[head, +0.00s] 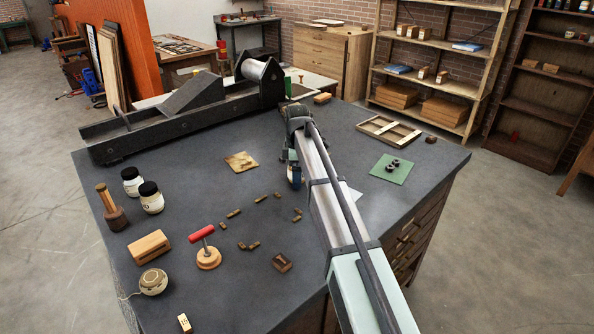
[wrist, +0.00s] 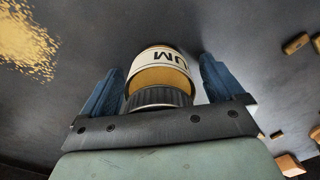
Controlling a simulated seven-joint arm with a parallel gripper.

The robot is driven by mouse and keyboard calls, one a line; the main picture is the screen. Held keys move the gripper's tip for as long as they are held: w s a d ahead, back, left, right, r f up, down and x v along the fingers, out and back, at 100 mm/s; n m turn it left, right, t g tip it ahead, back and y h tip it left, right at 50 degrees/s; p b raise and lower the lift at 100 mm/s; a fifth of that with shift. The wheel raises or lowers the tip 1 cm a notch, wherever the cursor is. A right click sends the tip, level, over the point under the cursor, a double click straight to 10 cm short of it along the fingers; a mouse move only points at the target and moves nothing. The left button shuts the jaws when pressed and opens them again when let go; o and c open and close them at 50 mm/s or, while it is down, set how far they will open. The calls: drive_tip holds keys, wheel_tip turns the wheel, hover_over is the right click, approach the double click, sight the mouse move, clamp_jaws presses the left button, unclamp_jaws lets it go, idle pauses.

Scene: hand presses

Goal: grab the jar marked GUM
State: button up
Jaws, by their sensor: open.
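A jar with a dark ridged lid (wrist: 160,97), an amber body and a white label stands between my gripper's fingers in the wrist view. The letters "UM" show upside down on the label; the rest is turned out of sight. My gripper (wrist: 161,66) is open, with one blue finger on each side of the jar and a visible gap at the right finger. Contact at the left finger is hard to judge. In the head view my gripper (head: 293,172) is low over the bench, beyond my arm, and mostly hides this jar.
Two white jars with black lids, a rear one (head: 132,182) and a front one (head: 151,198), stand at the bench's left; their labels are unreadable. A press (head: 185,105) fills the back left. Small type blocks (head: 233,213) lie nearer. A green mat (head: 391,168) lies right.

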drive_tip(key=c, duration=1.3)
